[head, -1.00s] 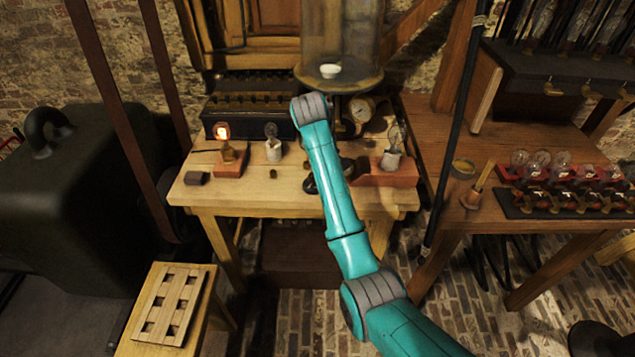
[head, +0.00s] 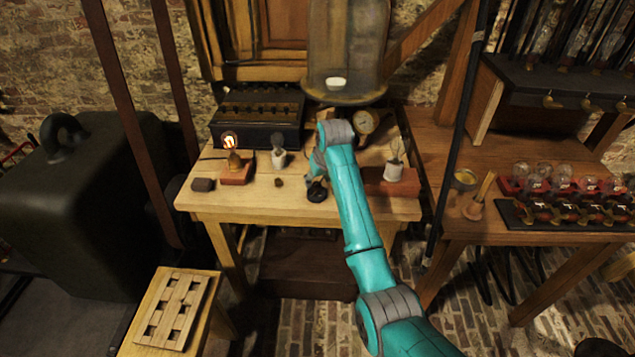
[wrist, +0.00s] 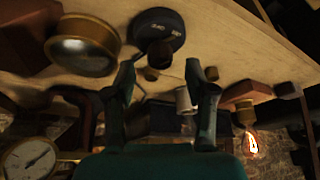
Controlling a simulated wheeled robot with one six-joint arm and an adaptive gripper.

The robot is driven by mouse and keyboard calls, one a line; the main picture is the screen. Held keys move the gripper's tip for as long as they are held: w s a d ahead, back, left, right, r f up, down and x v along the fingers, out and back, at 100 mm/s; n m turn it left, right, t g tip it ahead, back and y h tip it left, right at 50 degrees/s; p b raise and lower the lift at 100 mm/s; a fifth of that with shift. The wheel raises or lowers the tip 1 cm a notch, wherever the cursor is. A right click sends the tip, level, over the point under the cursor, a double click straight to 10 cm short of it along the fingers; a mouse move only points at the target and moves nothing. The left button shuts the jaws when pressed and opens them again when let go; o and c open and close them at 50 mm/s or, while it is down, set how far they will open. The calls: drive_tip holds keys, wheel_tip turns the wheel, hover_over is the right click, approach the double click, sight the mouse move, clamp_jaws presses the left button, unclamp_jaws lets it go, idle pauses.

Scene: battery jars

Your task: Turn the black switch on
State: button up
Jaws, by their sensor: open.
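The black switch (head: 317,190) is a round black piece near the front of the wooden table, partly hidden by my arm in the head view. In the wrist view, its black disc (wrist: 158,30) bears pale lettering and a brownish stub at its edge. My gripper (wrist: 160,72) is open, with its two dark teal fingers apart and pointing at the table beside the switch. No contact with the switch is visible. In the head view my gripper (head: 313,178) is mostly hidden behind my wrist.
A lit bulb (head: 230,141) stands on a red block at the left; a white-based bulb (head: 278,156) stands beside it. Another white-based bulb (head: 395,168) is at the right. A brass-rimmed round piece (wrist: 82,46) lies near the switch. A dial gauge (head: 365,122) stands behind.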

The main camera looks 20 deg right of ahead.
drive_tip(key=shift+x, duration=1.05)
clamp_jaws()
drive_tip(key=shift+m+h, duration=0.5)
drive_tip(key=shift+m, duration=1)
unclamp_jaws()
